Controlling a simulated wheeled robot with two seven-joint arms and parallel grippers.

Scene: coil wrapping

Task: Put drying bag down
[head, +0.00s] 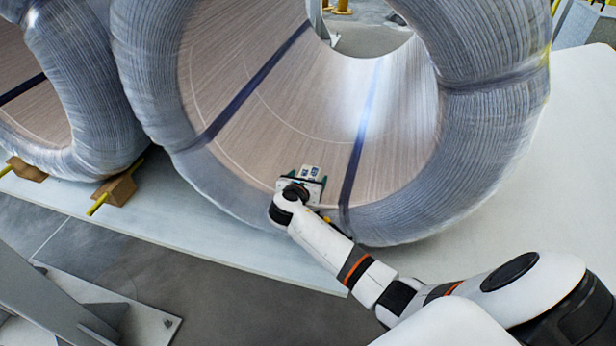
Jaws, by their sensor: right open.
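A large coil (230,80) wrapped in ribbed translucent film stands in the middle, its hollow inside facing me. Dark blue straps (256,82) run along its inner wall. A small white drying bag with blue print (310,171) lies at the lower inner wall of the coil, just beyond my right gripper. My right gripper (305,181) reaches into the coil's opening and is open right by the bag. The wrist partly hides the fingers, and whether they touch the bag is unclear. My left gripper is not in view.
A second wrapped coil (92,90) stands close on the left. Brown blocks (116,191) with yellow bars sit by it on the pale platform (215,237). A grey metal frame (100,305) stands on the floor at lower left. The platform at right (570,170) is clear.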

